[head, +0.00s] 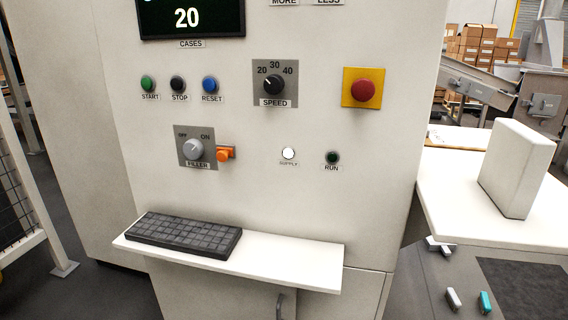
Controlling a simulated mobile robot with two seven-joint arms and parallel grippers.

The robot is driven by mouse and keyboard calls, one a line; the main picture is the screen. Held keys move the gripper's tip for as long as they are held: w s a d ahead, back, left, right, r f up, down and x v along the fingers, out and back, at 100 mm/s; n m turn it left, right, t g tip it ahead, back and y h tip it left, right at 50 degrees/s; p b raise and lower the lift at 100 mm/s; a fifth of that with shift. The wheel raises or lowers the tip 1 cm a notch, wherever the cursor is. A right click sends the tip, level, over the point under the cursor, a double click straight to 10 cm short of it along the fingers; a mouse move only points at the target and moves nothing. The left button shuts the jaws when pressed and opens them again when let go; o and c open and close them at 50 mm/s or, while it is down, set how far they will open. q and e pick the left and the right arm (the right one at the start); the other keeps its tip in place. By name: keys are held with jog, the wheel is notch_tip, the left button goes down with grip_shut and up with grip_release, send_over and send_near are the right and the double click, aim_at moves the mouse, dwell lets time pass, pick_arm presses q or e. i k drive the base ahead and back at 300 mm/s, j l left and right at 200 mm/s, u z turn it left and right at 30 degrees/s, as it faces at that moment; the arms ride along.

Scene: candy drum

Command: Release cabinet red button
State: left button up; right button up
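The cabinet red button (364,90) is a round mushroom button on a yellow square plate (349,101). It sits at the upper right of the pale control cabinet (330,210) front. From this front angle I cannot tell whether it is pressed in or out. Neither of my grippers shows in the head view, and nothing touches or covers the button.
Left of the button are a speed knob (273,85) and green, black and blue buttons. Below are a filler knob (193,150) with an orange piece (223,155). A shelf (290,267) with a keyboard (184,233) juts out. A white table (455,205) stands right.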

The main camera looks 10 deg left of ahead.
aim_at(363, 90)
jog(key=k+l+u, duration=0.2)
jog(key=l, duration=0.3)
jog(key=k+l+u, duration=0.15)
jog(key=l, duration=0.3)
jog(key=k+l+u, duration=0.2)
jog(key=l, duration=0.25)
jog(key=k+l+u, duration=0.2)
jog(key=l, duration=0.2)
